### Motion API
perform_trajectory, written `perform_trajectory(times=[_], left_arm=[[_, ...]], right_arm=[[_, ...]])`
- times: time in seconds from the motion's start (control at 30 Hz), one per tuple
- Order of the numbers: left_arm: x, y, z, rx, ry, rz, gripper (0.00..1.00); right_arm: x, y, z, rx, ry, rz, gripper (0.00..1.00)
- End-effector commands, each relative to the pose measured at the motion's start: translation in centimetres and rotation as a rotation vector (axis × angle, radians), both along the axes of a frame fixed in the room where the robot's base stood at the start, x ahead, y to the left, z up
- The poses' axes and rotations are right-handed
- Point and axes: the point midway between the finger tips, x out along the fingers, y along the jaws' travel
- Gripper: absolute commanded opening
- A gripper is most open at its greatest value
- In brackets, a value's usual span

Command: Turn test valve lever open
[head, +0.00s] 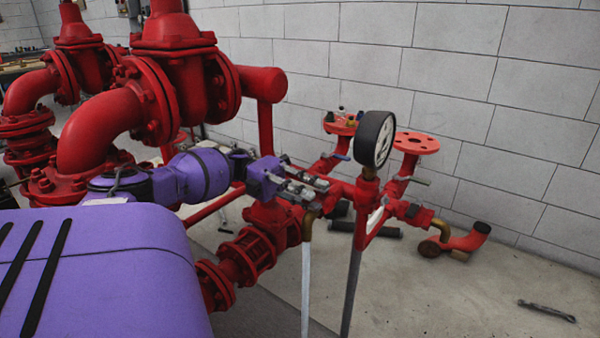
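My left gripper (312,188) reaches in from the left, with its grey fingers over a red pipe fitting beside the pressure gauge. A brass elbow (308,224) shows just below the fingertips, with a pale pipe running down from it. The fingers cover the part behind them, so I cannot tell whether they hold a lever. I cannot tell which is the test valve lever. My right gripper is not in view.
A black-rimmed gauge (374,139) stands just right of the gripper. Large red flanged pipes (105,130) fill the left. Red flanges (415,143) stand behind the gauge. A wrench-like tool (547,310) lies on the open floor at right, before a block wall (480,60).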

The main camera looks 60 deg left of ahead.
Motion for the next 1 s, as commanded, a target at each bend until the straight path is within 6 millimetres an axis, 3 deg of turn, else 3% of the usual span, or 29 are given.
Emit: perform_trajectory(times=[0.3, 1.0], left_arm=[[-1.5, 4.4, 0.0, -0.003, 0.001, 0.002, 0.25], [-2.3, 6.5, 0.0, 0.0, 0.002, 0.004, 0.25]], right_arm=[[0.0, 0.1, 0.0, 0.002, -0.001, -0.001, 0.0], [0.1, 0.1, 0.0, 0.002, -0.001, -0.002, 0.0]])
